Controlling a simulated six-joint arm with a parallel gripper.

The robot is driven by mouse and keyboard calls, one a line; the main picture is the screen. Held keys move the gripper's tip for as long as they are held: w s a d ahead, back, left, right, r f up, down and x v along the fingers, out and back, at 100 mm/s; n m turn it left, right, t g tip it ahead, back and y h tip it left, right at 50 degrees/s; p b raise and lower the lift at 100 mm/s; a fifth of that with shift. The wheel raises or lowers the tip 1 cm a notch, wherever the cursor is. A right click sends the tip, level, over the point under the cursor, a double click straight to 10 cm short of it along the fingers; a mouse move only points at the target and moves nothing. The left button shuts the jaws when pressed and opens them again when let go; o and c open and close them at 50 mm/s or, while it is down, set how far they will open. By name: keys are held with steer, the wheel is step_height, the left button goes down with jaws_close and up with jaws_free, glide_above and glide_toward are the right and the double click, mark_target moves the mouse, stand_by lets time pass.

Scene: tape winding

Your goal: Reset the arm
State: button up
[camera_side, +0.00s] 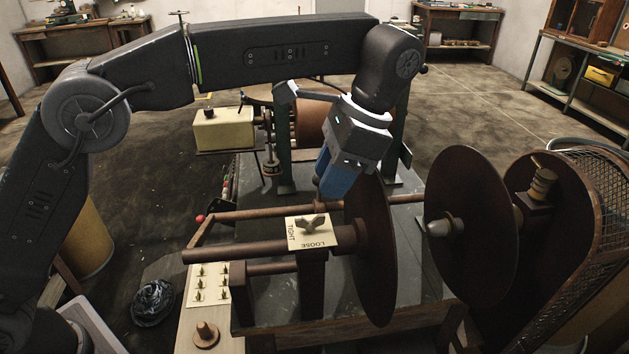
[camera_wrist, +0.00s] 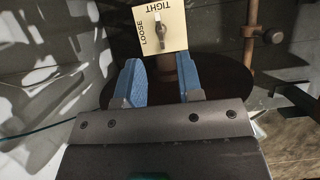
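My gripper (camera_side: 335,185) hangs from my arm above the winding machine, its blue fingers pointing down behind the plate marked TIGHT and LOOSE. In the wrist view the two blue fingers (camera_wrist: 163,82) are spread apart with nothing between them. The TIGHT/LOOSE plate (camera_side: 325,238) with its wing-shaped knob (camera_side: 312,224) stands on a post over a horizontal shaft. The plate also shows beyond the fingertips in the wrist view (camera_wrist: 173,15). The gripper appears apart from the knob.
A large brown disc (camera_side: 375,265) stands close to my gripper. A second disc (camera_side: 468,225) is to its right, beside a mesh guard (camera_side: 600,190). A switch panel (camera_side: 208,284) and a brown knob (camera_side: 206,334) are at the front left. Open floor lies behind the machine.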

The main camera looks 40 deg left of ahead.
steer(key=shift+a, duration=0.1)
steer(key=s+a+r+n+t+h, duration=0.4)
steer(key=s+a, duration=0.4)
steer(key=a, duration=0.5)
steer(key=s+a+f+n+t, duration=0.4)
steer(key=s+a+f, duration=0.3)
steer(key=s, duration=0.4)
steer(key=shift+s+n+t+y, duration=0.3)
steer(key=shift+n+y, duration=0.1)
steer(key=shift+n, duration=0.2)
